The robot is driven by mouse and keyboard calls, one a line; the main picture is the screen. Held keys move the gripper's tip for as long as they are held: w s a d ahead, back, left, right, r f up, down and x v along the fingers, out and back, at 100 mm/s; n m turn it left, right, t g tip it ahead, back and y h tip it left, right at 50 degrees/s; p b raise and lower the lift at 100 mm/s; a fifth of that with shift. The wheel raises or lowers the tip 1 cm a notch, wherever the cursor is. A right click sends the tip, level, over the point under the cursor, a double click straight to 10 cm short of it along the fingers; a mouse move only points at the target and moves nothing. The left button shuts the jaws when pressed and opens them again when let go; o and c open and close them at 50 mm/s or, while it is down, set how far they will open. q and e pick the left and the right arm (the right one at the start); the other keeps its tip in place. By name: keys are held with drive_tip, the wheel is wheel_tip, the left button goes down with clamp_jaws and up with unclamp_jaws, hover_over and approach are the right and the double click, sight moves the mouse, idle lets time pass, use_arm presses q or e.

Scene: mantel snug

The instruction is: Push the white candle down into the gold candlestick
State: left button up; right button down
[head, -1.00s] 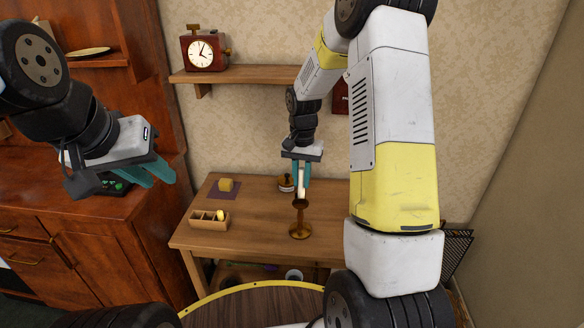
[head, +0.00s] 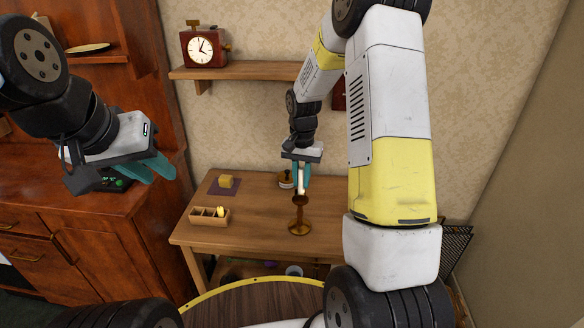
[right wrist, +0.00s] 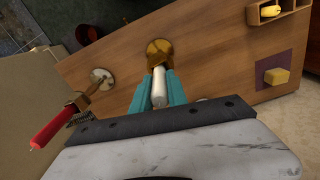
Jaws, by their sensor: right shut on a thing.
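The gold candlestick (head: 299,222) stands upright on the wooden table, near its front edge. The white candle (head: 301,181) is upright above the candlestick, its lower end at the cup; whether it sits inside cannot be told. My right gripper (head: 301,172) is shut on the candle from above. In the right wrist view the candle (right wrist: 159,92) lies between the teal fingers, with the candlestick (right wrist: 160,50) just beyond it. My left gripper (head: 163,168) is held away to the left, in front of the cabinet; its teal fingers look apart and hold nothing.
A shelf (head: 250,73) with a clock hangs above.

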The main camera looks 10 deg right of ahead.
drive_tip(key=shift+s+f, duration=0.15)
drive_tip(key=shift+f, duration=0.05)
drive_tip(key=c, duration=1.2)
unclamp_jaws()
drive_tip(key=shift+c, duration=0.2)
